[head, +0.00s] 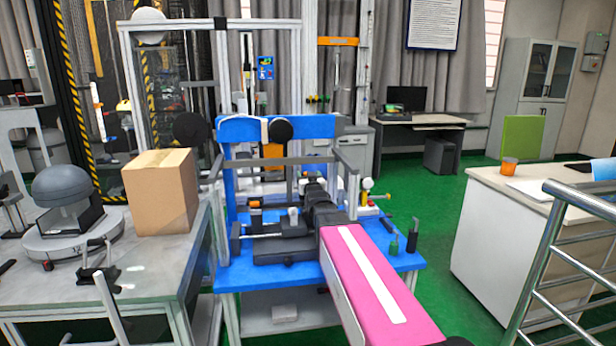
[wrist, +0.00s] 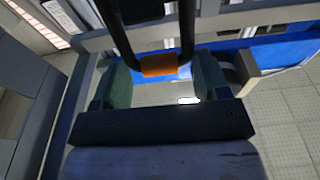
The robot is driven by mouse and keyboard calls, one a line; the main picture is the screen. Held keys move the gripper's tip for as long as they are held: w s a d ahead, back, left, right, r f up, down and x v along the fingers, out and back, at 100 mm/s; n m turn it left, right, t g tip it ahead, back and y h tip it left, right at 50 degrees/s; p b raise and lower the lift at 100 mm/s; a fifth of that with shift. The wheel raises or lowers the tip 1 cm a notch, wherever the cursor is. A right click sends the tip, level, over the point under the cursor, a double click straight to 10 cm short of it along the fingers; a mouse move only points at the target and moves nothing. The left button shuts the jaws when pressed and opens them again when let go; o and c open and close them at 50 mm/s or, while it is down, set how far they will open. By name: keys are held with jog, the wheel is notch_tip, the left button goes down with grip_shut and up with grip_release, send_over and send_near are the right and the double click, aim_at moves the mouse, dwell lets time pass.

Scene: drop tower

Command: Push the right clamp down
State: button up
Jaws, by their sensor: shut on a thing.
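The right clamp's handle shows in the wrist view as a black U-shaped bar with an orange grip (wrist: 158,65). It lies between the two green finger pads of my gripper (wrist: 162,76), which is shut on it. In the head view, my gripper (head: 313,186) reaches over the blue stand (head: 380,262), and my pink arm comes in from the lower right. My wrist and gripper hide most of the right clamp there. Another clamp with a small orange part (head: 255,202) sits left of my gripper on the stand.
Grey crossbars (head: 290,160) and a blue upright panel (head: 232,180) stand close around my gripper. A cardboard box (head: 160,190) is on the left table. Small dark green items (head: 394,243) stand at the stand's right edge. A metal railing (head: 560,240) is at the right.

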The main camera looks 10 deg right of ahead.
jog(key=shift+s+f, duration=0.65)
jog(key=shift+s, duration=0.3)
jog(key=shift+s+f+t, duration=0.85)
jog(key=shift+t, duration=0.55)
jog(key=shift+s+f, duration=0.1)
jog(key=shift+s, duration=0.1)
jog(key=shift+s+f, duration=0.5)
jog(key=shift+f, duration=0.3)
jog(key=shift+s+f, duration=0.5)
jog(key=shift+f, duration=0.3)
jog(key=shift+s+f+t, duration=0.1)
jog(key=shift+f+t, duration=0.6)
jog(key=shift+s+f, duration=0.2)
jog(key=shift+f, duration=0.4)
jog(key=o, duration=1.1)
jog(key=shift+s, duration=0.1)
